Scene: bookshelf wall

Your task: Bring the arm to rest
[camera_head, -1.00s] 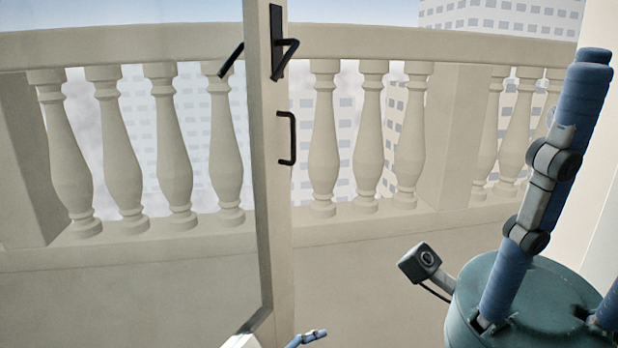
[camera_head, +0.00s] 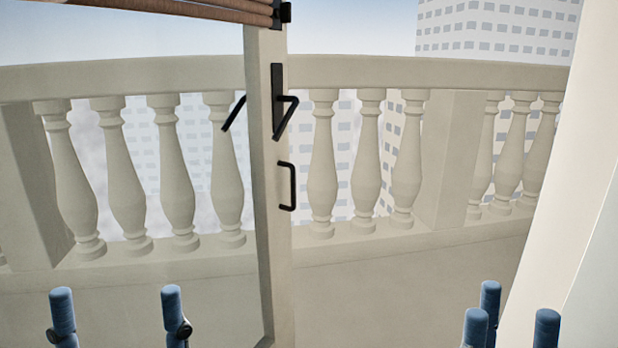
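My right gripper (camera_head: 511,320) shows at the bottom right as several upright blue fingertips. They stand apart with nothing visible between them, so it looks open. My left gripper (camera_head: 118,312) shows at the bottom left as two upright blue fingers set wide apart, open, with nothing visible between them. The palms and arms of both lie below the picture's edge. Neither gripper is seen touching anything.
A beige door frame post (camera_head: 269,220) with a black lever handle (camera_head: 282,105) and a black pull handle (camera_head: 288,186) stands in the middle. Behind it runs a stone balustrade (camera_head: 450,165). A pale wall edge (camera_head: 560,200) stands at right. A brown rolled blind (camera_head: 200,8) hangs above.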

